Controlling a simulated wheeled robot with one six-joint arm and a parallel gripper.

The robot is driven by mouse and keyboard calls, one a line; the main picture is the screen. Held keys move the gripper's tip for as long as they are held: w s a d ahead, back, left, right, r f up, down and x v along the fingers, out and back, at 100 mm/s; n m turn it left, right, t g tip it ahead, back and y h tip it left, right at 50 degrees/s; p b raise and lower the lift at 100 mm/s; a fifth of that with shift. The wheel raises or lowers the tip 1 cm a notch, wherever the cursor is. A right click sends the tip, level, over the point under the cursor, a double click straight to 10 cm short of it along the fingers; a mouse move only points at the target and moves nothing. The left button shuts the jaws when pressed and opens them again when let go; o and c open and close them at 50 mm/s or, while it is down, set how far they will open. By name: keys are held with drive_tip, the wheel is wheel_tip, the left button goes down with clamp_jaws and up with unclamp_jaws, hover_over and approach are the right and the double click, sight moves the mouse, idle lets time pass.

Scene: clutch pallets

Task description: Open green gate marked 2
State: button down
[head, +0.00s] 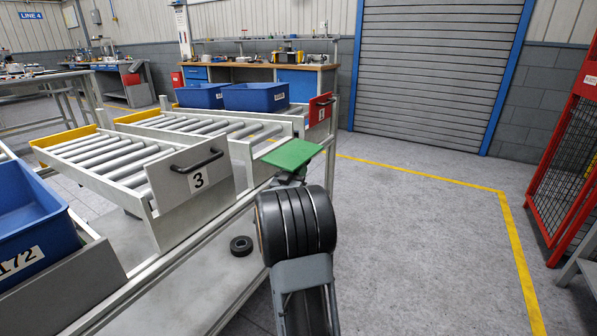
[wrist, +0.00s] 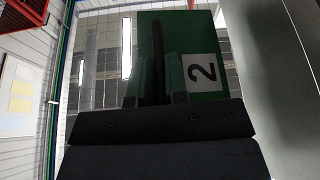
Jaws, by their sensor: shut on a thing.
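The green gate marked 2 (head: 292,153) is at the end of the middle roller lane (head: 210,125). In the head view it lies nearly flat, its green face up, jutting out from the lane's end. The wrist view shows the gate's other face (wrist: 207,35) with a white label "2" and a dark bar handle (wrist: 157,50). My gripper (wrist: 158,78) is shut on this handle. In the head view my gripper (head: 289,179) is just below the plate, mostly hidden by it and by my wrist.
A grey gate marked 3 (head: 210,173) stands upright on the nearer lane. A red gate (head: 321,108) is on the farther lane, near blue bins (head: 256,97). A black ring (head: 241,245) lies below. Floor at right is clear up to a red mesh cage (head: 570,165).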

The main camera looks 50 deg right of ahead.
drive_tip(key=shift+s+r+n+t+p, duration=0.2)
drive_tip(key=shift+r+n+t+p, duration=0.05)
drive_tip(key=shift+r+n+p, duration=0.3)
drive_tip(key=shift+s+r+n+t+p, duration=0.15)
drive_tip(key=shift+r+n+t+p, duration=0.1)
drive_tip(key=shift+r+n+p, duration=0.3)
drive_tip(key=shift+n+t+y, duration=0.4)
drive_tip(key=shift+n, duration=0.4)
drive_tip(key=shift+f, duration=0.1)
drive_tip(key=c, duration=1.2)
unclamp_jaws()
drive_tip(key=shift+o, duration=0.2)
drive_tip(key=p+v, duration=0.1)
drive_tip(key=v, duration=1.2)
drive_tip(key=shift+a+f+p, duration=0.2)
drive_tip(key=shift+a+p, duration=0.15)
drive_tip(key=shift+p, duration=0.05)
drive_tip(key=shift+s, duration=0.1)
